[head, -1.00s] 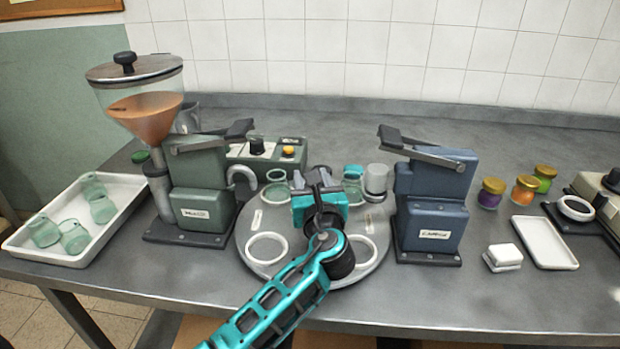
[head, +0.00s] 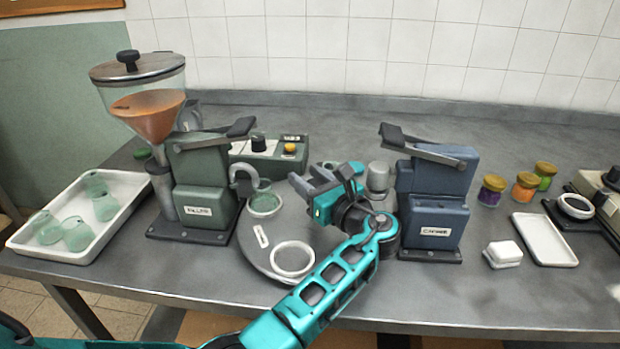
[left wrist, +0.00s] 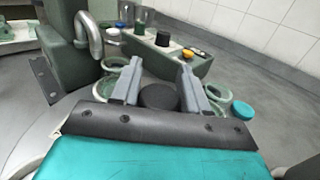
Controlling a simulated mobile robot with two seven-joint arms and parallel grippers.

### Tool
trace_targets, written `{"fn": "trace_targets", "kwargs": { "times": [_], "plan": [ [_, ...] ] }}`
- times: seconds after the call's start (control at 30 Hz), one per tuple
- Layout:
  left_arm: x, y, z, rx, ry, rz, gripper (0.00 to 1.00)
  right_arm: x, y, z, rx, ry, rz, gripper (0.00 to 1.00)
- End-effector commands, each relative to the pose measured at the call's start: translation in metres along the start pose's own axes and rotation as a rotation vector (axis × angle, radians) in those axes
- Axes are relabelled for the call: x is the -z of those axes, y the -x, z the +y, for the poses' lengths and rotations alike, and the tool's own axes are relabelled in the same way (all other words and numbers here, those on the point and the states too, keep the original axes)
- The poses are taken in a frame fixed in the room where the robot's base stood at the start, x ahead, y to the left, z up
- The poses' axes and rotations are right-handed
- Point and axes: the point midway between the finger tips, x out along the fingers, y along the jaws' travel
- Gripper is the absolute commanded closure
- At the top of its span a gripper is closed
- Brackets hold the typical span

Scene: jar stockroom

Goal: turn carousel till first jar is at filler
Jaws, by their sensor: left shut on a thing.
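The grey round carousel (head: 277,228) stands on the bench between the green filler (head: 203,185) and the blue capper (head: 432,205). A clear green jar (head: 263,195) sits in a carousel ring by the filler's curved spout (head: 240,172); it also shows in the left wrist view (left wrist: 117,88). A second green jar (left wrist: 217,97) shows right of my fingers in that view. My left gripper (head: 309,181) is over the carousel's middle, shut on the black knob (left wrist: 159,96), which lies between its fingers in the left wrist view. The gripper hides part of the carousel's far side. My right gripper is out of view.
A white tray (head: 22,241) of several green jars is at left. The control box (head: 262,160) stands behind the carousel. Jars with coloured contents (head: 525,187), a white plate (head: 545,240) and white blocks (head: 503,253) are at right. An empty white ring (head: 292,260) is at the carousel's front.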

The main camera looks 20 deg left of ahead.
Motion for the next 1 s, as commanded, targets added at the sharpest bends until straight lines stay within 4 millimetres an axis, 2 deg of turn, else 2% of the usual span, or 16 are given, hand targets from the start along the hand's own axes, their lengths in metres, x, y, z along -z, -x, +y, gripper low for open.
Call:
{"fn": "trace_targets", "kwargs": {
  "times": [0.4, 0.93, 0.97, 1.0],
  "plan": [
    [0.0006, 0.0002, 0.0016, -0.094, 0.001, 0.002, 1.0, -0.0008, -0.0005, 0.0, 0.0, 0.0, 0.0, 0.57],
    [0.0007, -0.0001, 0.0019, -0.104, 0.0, 0.002, 1.0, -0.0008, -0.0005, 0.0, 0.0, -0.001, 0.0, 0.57],
    [0.0007, -0.0001, 0.0019, -0.104, 0.0, 0.002, 0.54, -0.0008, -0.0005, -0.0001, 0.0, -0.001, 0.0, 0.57],
    [0.0007, -0.0001, 0.0019, -0.104, 0.0, 0.002, 0.5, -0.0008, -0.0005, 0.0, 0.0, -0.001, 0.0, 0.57]
  ]
}}
